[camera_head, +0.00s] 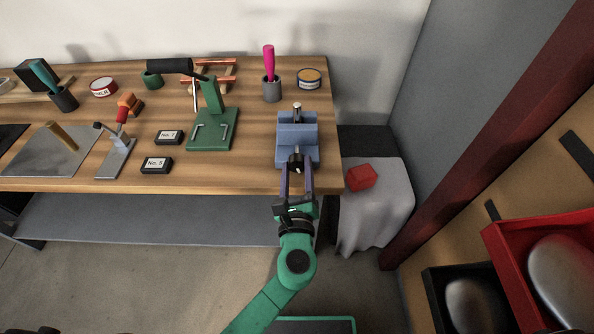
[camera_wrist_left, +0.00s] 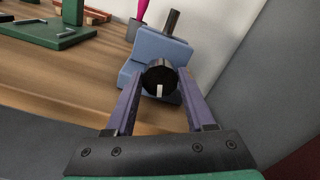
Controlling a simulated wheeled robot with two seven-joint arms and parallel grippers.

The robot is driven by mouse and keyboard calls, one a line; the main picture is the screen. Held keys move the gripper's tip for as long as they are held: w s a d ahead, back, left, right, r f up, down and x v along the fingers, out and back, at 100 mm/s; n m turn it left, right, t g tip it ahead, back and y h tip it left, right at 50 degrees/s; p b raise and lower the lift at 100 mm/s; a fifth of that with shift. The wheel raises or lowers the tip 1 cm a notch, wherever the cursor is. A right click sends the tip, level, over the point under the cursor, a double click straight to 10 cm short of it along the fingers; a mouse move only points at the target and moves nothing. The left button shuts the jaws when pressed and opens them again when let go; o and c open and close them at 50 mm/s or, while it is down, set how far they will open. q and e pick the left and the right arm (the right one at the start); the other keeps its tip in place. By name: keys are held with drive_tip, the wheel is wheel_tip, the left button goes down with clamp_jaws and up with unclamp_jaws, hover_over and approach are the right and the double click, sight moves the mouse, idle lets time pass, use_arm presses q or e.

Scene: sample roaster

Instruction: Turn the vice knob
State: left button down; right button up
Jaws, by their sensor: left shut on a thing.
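The blue vice (camera_head: 298,130) stands at the right front edge of the wooden workbench. Its round black knob (camera_head: 296,162) faces the front, toward me. In the left wrist view the knob (camera_wrist_left: 160,76) shows a white mark pointing down, and the blue vice body (camera_wrist_left: 155,50) is behind it. My left gripper (camera_head: 296,171) reaches in from below, its two purple fingers on either side of the knob. It is shut on the knob, as the left wrist view (camera_wrist_left: 160,88) also shows. My right gripper is in neither view.
A green press (camera_head: 212,130) and black labelled blocks (camera_head: 157,165) stand left of the vice. A grey cup with a pink-handled tool (camera_head: 271,88) and a tin (camera_head: 309,78) are behind it. A red block (camera_head: 361,177) lies on a grey cloth-covered stand to the right.

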use_arm(q)
drive_tip(key=shift+n, duration=0.3)
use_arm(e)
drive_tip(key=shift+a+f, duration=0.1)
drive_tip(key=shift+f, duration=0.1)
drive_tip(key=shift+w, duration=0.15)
use_arm(q)
drive_tip(key=shift+c, duration=1.3)
unclamp_jaws()
drive_tip(key=s, duration=1.4)
drive_tip(key=shift+s+b, duration=0.35)
drive_tip(key=shift+b, duration=0.1)
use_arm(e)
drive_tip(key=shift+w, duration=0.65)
